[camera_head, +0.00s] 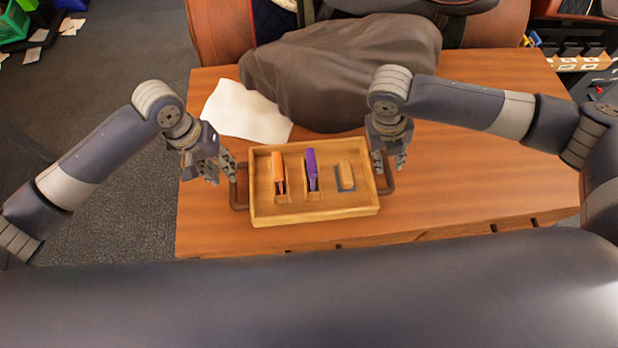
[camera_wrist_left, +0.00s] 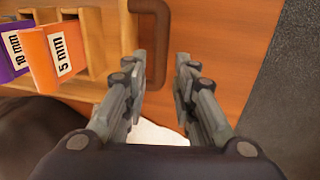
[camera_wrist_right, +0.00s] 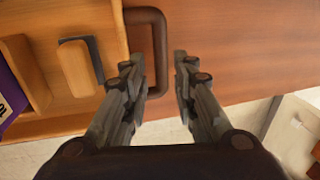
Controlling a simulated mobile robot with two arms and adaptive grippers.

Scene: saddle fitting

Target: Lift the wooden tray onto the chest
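The wooden tray (camera_head: 315,216) lies over the front part of a brown wooden top, apparently the chest (camera_head: 470,150); I cannot tell if it rests fully on it. It holds an orange tool (camera_head: 278,168), a purple tool (camera_head: 311,165) and a wooden block (camera_head: 346,175) in its slots. My left gripper (camera_head: 228,172) is open at the tray's left handle (camera_wrist_left: 164,30), whose bar appears between its fingers in the left wrist view. My right gripper (camera_head: 389,160) is open at the right handle (camera_wrist_right: 160,35), whose bar likewise appears between its fingers.
A dark draped cover (camera_head: 340,70) lies behind the tray. A white sheet (camera_head: 247,112) lies at the top's back left. The wooden top is clear right of the tray. Green bins (camera_head: 14,22) stand far left, and a shelf with dark boxes (camera_head: 582,50) stands at the back right.

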